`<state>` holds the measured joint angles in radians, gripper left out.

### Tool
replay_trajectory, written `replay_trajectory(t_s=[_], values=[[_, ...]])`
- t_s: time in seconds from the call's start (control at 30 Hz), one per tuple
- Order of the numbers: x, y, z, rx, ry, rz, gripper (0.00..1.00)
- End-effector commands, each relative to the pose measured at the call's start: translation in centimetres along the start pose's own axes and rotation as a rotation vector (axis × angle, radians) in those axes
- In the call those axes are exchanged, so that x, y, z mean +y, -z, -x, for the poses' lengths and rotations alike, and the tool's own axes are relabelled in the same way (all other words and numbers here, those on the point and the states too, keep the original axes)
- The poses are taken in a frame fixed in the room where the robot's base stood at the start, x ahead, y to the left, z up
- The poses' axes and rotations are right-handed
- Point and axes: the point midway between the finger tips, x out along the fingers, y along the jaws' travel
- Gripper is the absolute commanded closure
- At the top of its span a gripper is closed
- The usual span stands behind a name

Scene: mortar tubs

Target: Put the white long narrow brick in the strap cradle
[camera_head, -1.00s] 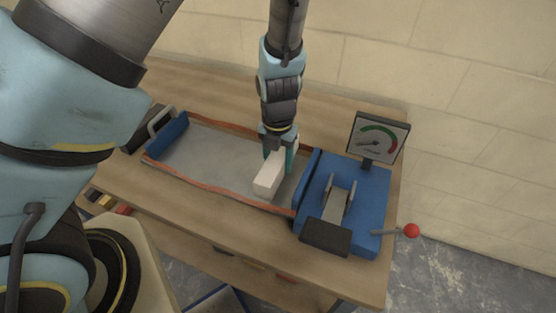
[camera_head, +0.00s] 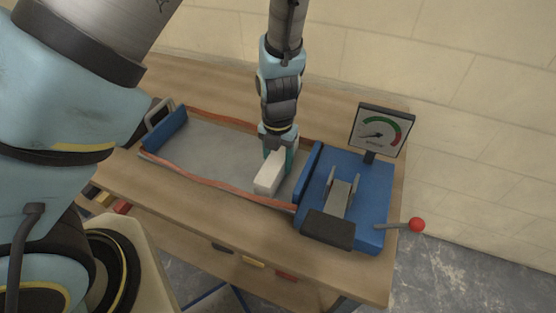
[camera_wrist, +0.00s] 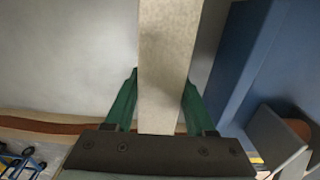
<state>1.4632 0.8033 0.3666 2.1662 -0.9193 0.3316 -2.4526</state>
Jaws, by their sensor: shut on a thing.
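My gripper (camera_head: 279,158) points down over the strap cradle, and its green fingers are shut on a white long narrow brick (camera_head: 268,181). In the wrist view the brick (camera_wrist: 166,60) runs lengthwise between both green fingers, its far end out of frame. The strap cradle (camera_head: 213,151) is a grey bed edged by orange straps, with a blue end block at the left and a blue machine at the right. The brick is over the right part of the bed, near the blue machine. Whether it touches the bed I cannot tell.
The blue machine (camera_head: 371,200) carries a grey lever mechanism, a dial gauge (camera_head: 380,132) and a handle with a red knob (camera_head: 416,225). A wooden table (camera_head: 190,205) bears everything. Small coloured blocks show on a shelf below. The left part of the grey bed is clear.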

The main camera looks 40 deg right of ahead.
Motion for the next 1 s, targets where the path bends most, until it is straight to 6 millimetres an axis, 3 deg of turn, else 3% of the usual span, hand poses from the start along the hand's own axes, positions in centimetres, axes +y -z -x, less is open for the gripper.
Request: replay_trajectory(t_s=[0.3,0.33,0.63,1.0], values=[[-0.01,-0.05,-0.54,-0.001,0.0,0.0,1.0],[-0.01,-0.06,-0.53,-0.001,0.0,0.0,0.44],[0.0,-0.03,-0.52,-0.001,0.0,0.0,0.1],[-0.02,-0.07,0.28,-0.003,-0.001,0.0,0.1]])
